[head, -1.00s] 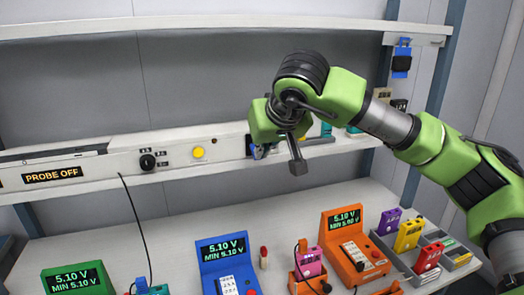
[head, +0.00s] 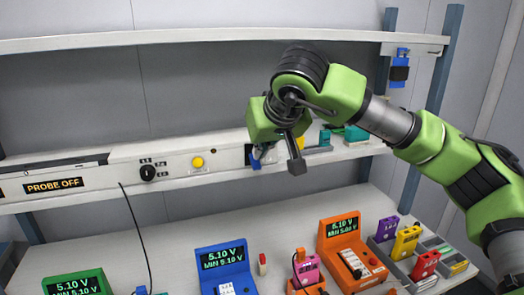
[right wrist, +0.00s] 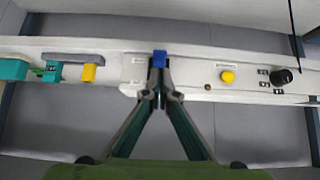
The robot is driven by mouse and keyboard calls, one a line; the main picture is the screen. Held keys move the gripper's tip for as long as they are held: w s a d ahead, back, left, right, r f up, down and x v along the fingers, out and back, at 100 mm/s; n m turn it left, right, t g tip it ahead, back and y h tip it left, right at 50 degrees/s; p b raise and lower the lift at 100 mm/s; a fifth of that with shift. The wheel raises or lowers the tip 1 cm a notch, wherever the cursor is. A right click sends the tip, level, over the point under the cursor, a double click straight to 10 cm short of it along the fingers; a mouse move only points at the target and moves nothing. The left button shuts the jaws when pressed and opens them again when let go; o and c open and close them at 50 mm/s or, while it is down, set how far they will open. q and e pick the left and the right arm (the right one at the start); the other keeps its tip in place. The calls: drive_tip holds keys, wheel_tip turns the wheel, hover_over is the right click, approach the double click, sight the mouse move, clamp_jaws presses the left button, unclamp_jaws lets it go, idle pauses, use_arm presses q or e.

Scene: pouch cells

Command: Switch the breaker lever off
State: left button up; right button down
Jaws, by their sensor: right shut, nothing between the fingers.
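The breaker lever appears to be the blue part (right wrist: 159,58) on the white shelf-front panel in the right wrist view. In the head view it shows as a small blue piece (head: 255,163), partly hidden behind my right wrist. My right gripper (right wrist: 159,97) is shut and empty, its fingertips together just in front of the blue part. I cannot tell whether they touch it. In the head view the fingers are mostly hidden behind the green wrist. My left gripper is not in view.
The panel also has a yellow button (head: 197,162), a black knob (head: 148,173) and a "PROBE OFF" display (head: 54,186). Teal items (right wrist: 14,69) stand on the shelf beside the blue part. Below, the bench holds blue (head: 221,262) and orange (head: 345,240) testers and coloured cells.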

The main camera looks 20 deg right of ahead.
drive_tip(key=s+r+b, duration=0.2)
drive_tip(key=s+r, duration=0.3)
drive_tip(key=s, duration=0.5)
drive_tip(key=shift+s+d+r, duration=0.25)
drive_tip(key=shift+d+r, duration=0.1)
drive_tip(key=shift+a, duration=0.1)
